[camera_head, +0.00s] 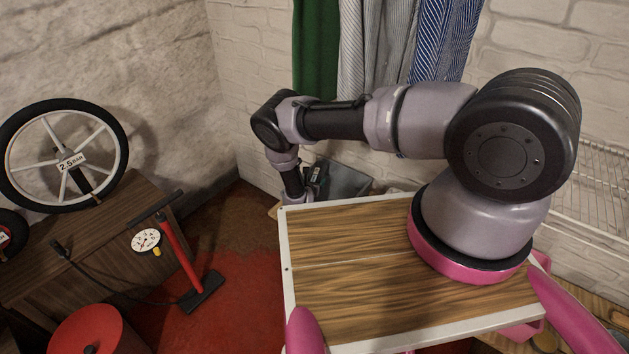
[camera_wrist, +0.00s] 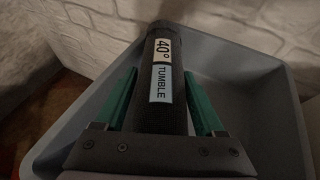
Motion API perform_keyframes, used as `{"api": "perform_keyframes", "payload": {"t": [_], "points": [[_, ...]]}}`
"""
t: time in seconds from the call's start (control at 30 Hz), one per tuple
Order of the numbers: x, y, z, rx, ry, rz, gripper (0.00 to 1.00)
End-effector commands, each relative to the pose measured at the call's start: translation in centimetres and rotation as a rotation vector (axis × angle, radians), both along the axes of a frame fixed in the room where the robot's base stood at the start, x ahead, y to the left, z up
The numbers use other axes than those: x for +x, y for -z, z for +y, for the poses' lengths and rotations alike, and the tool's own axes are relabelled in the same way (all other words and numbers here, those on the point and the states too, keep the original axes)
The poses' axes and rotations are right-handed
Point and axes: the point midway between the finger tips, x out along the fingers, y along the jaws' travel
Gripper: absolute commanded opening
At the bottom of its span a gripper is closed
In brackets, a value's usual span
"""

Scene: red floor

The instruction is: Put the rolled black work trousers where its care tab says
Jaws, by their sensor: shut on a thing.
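The rolled black work trousers (camera_wrist: 166,115) form a dark cylinder in the wrist view. A white tab on it reads "40°" and a light blue tab reads "TUMBLE". My gripper (camera_wrist: 160,76) has its two green fingers shut on the roll, one on each side. A grey bin (camera_wrist: 265,82) lies under and around the roll in that view. Its visible inside looks bare, but the roll and gripper hide part of it. In the head view my gripper (camera_head: 314,177) is at the left end of the grey bin (camera_head: 347,180), and the roll is hard to make out.
Hanging cloths, green (camera_head: 316,50) and striped (camera_head: 440,40), are above the bin. A wire rack (camera_head: 592,190) is at right. A spoked wheel (camera_head: 65,155) rests on a wooden cabinet (camera_head: 110,240) at left. A red floor pump (camera_head: 180,245) stands on the open red floor.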

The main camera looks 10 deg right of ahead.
Motion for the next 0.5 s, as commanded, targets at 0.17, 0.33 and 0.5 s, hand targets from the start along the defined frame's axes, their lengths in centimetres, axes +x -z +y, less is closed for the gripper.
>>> {"api": "perform_keyframes", "payload": {"t": [0.17,0.33,0.5], "points": [[0.06,0.19,0.04,0.001,-0.001,-0.001,1.00],[0.04,0.20,0.03,0.000,0.000,-0.001,1.00],[0.03,-0.32,0.01,0.001,0.001,0.000,1.00]]}}
